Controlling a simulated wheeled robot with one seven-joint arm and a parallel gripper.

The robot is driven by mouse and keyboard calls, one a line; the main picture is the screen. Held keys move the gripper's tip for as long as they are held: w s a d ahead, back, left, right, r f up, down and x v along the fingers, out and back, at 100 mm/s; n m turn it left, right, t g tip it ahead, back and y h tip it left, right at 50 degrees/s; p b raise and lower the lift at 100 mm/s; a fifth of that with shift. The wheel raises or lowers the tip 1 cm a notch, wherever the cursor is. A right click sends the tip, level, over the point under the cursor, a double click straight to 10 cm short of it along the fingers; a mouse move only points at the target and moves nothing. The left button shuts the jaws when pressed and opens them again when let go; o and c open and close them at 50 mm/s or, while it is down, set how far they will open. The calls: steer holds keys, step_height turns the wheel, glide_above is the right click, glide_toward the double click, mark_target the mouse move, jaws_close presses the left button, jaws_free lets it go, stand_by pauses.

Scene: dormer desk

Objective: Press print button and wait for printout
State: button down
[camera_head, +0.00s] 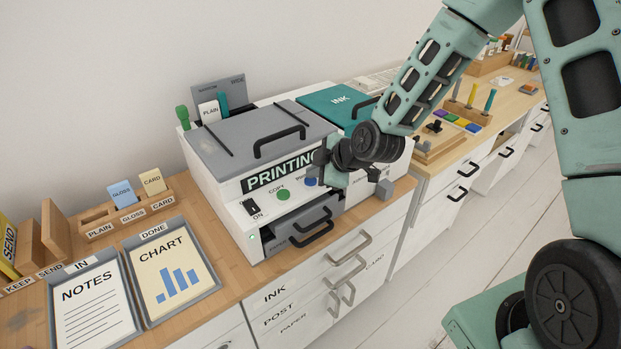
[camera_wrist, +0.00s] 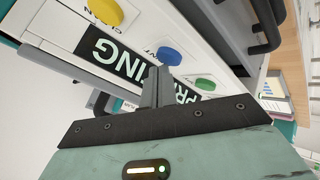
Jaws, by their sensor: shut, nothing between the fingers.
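The white and grey printer (camera_head: 225,200) stands on the wooden counter, with a black "PRINTING" label on its front. Its blue button (camera_head: 310,181) is right of the green "COPY" button (camera_head: 283,195); its label is partly hidden by my gripper. My gripper (camera_head: 321,165) is shut and empty in front of the panel. In the wrist view the closed fingers (camera_wrist: 155,80) point toward the blue button (camera_wrist: 168,56), with their tips just short of it or beside it; contact cannot be told. A yellow button (camera_wrist: 105,12) also shows there. The printer's grey front tray (camera_head: 301,225) shows no sheet.
An ON switch (camera_head: 250,207) and a small green light are at the printer's left. A "DONE" tray (camera_head: 135,240) holds a chart and an "IN" tray (camera_head: 107,257) holds notes. A teal ink lid (camera_head: 338,101) is behind my gripper. Drawer handles stick out below the counter.

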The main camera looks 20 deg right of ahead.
mark_target(315, 182)
steer(key=shift+r, duration=0.45)
steer(key=shift+r+p, duration=1.95)
steer(key=shift+r, duration=0.6)
steer(key=shift+f, duration=0.1)
steer(key=s+a+r+m+g+h, duration=0.1)
steer(key=s+a+r+g, duration=0.1)
steer(key=s+a, duration=0.3)
steer(key=s+a+r+m+g, duration=0.1)
steer(key=s+a+r+g, duration=0.15)
steer(key=s, duration=0.45)
steer(key=s+r+m+g+h, duration=0.1)
steer(key=s+r+m, duration=0.1)
steer(key=s, duration=0.8)
steer(key=s+r+m+g+h, duration=0.2)
steer(key=s+r+m, duration=0.1)
steer(key=s, duration=0.7)
steer(key=shift+s+d+r, duration=0.3)
steer(key=shift+r, duration=0.6)
steer(key=shift+g, duration=0.25)
